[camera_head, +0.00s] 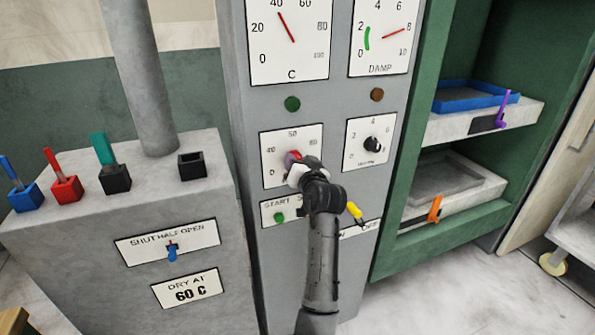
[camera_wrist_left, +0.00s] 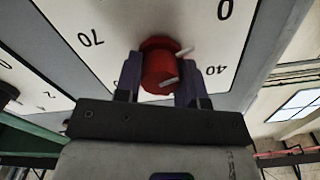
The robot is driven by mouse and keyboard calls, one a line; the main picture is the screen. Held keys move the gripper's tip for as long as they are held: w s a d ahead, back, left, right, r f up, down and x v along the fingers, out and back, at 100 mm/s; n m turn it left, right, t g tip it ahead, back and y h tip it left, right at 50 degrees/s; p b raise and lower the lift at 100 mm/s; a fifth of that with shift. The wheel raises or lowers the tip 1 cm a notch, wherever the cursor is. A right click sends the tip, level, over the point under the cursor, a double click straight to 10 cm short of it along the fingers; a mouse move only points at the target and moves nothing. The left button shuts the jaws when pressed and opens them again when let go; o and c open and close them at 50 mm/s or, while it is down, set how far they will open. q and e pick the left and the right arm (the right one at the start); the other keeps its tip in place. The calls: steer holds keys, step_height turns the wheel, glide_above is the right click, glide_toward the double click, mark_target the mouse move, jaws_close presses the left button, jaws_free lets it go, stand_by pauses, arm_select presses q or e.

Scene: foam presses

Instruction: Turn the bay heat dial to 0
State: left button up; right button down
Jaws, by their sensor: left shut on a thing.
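The red bay heat dial (camera_head: 291,158) is on a white scale plate (camera_head: 274,145) on the grey cabinet front, left of a black-knobbed dial. My left gripper (camera_head: 296,168) is at the knob and hides part of the plate. In the left wrist view the red knob (camera_wrist_left: 158,70) sits between the two fingers of my left gripper (camera_wrist_left: 160,78), one on each side. The plate there appears upside down, with 0, 40 and 70 readable. A white mark on the knob points toward the side of the 0 and 40; its exact reading is unclear. My right gripper is not in view.
A dial with a black knob (camera_head: 372,145) is to the right. A START plate with a green button (camera_head: 280,217) and a yellow switch (camera_head: 354,211) are below. The temperature gauge (camera_head: 288,42) is above. Levers stand on the grey box (camera_head: 90,215) at left.

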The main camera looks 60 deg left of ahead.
arm_select(q)
steer(key=shift+f+n+b, duration=0.1)
steer(key=shift+n+b, duration=0.65)
steer(key=shift+n, duration=0.35)
steer(key=o, duration=0.9)
steer(key=s+d+p, duration=0.1)
steer(key=s+d, duration=0.1)
steer(key=d, duration=1.1)
steer(key=shift+s+d, duration=0.2)
steer(key=shift+d, duration=0.1)
